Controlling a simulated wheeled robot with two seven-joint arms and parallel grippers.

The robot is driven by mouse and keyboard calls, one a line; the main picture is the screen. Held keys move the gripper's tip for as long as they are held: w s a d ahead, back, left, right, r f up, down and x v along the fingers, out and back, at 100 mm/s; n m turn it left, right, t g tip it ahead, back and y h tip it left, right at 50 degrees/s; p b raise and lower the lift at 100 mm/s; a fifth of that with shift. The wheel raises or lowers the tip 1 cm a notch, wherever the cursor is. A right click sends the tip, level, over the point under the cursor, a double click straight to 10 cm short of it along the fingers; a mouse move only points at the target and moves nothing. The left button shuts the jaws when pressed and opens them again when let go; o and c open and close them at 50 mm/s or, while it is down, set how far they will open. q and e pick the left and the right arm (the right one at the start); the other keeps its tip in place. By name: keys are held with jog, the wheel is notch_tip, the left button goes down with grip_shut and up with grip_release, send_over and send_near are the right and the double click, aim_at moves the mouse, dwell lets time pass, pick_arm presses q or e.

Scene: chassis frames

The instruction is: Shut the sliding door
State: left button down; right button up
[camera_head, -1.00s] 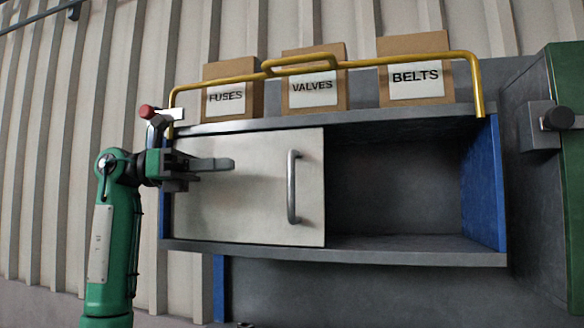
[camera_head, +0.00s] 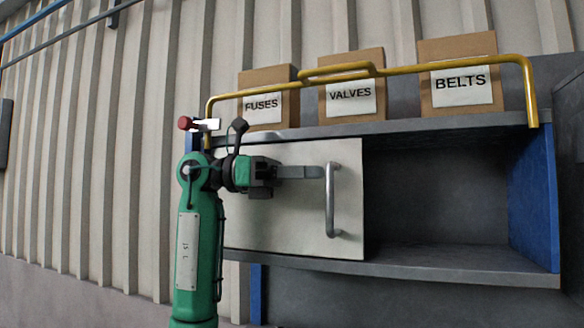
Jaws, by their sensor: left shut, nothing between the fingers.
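The sliding door (camera_head: 290,220) is a pale panel covering the left part of the cabinet's opening. Its upright metal handle (camera_head: 331,205) is near the door's right edge. The right part of the opening (camera_head: 435,200) is uncovered and looks empty. My left gripper (camera_head: 318,172) is shut and empty, pointing right in front of the door. Its fingertips are at the left side of the handle's upper part; I cannot tell whether they touch it. My right gripper is not in view.
Boxes labelled FUSES (camera_head: 262,104), VALVES (camera_head: 350,97) and BELTS (camera_head: 460,85) stand on the cabinet top behind a yellow rail (camera_head: 420,67). A blue side panel (camera_head: 535,195) bounds the opening at the right. A ribbed wall (camera_head: 90,150) is behind.

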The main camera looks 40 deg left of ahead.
pick_arm(q)
jog(key=s+d+x, duration=0.1)
jog(key=s+x, duration=0.1)
jog(key=x, duration=1.1)
jog(key=s+d+x, duration=0.1)
jog(key=s+x, duration=0.2)
jog(key=x, duration=1.1)
jog(key=shift+d, duration=0.15)
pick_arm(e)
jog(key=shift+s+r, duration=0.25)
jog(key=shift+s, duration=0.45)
pick_arm(q)
jog(key=shift+f, duration=0.1)
